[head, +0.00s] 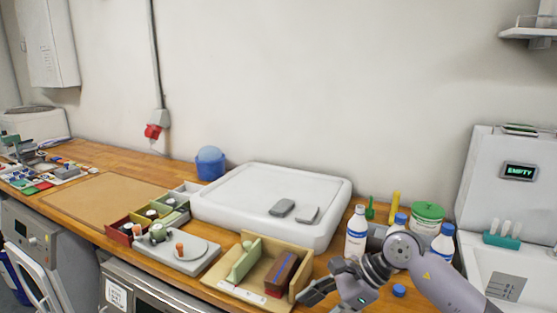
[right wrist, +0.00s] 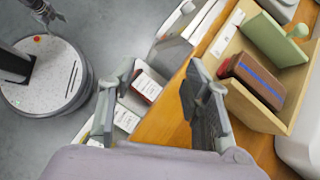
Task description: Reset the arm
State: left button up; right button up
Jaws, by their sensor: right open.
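My right arm comes in from the lower right in the head view. Its gripper (head: 318,293) is over the counter's front edge, just right of a tan open-sided box (head: 262,257). In the right wrist view the right gripper (right wrist: 160,100) has its two fingers wide apart with nothing between them. Below the fingers are the counter edge and cabinet fronts. The box also shows there (right wrist: 287,108), to the right of the fingers and apart from them. I do not make out my left gripper in either view.
White bottles (head: 356,232) and a green-lidded tub (head: 427,216) stand close around my right forearm. A brown block with a blue stripe (head: 282,272) is in the box. A white raised platform (head: 270,190) bears two grey pieces. A brown mat (head: 105,198) at left is clear.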

jog(key=s+a+r+m+y, duration=0.3)
jog(key=a+r+y, duration=0.25)
jog(key=a, duration=0.25)
notch_tip(320, 180, up, 8)
jog(key=w+m+t+y, duration=0.1)
jog(key=m+t+y, duration=0.5)
jog(key=m+t, duration=0.4)
jog(key=w+d+f+m+t+h, duration=0.3)
jog(key=d+m+t+h, duration=0.8)
jog(key=m, duration=1)
jog(key=s+d+f+m+g+h, duration=0.2)
jog(key=d+f+m+g+h, duration=0.1)
jog(key=d+f+m+h, duration=0.3)
jog(key=s+d+f+m+g+h, duration=0.35)
jog(key=f+m, duration=0.25)
jog(key=f, duration=0.3)
jog(key=s+d+f+m+g, duration=0.1)
jog(key=s+f+m+g, duration=0.2)
jog(key=s+f+g, duration=0.6)
jog(key=s+f+m+g, duration=0.25)
jog(key=s+f, duration=0.35)
jog(key=s, duration=0.7)
notch_tip(320, 180, down, 27)
jog(key=s+g, duration=0.1)
jog(key=s, duration=0.1)
jog(key=s+d+f+g, duration=0.1)
jog(key=s+d+f, duration=0.2)
jog(key=s+f, duration=1.2)
jog(key=shift+s+g, duration=0.3)
jog(key=shift+s, duration=0.6)
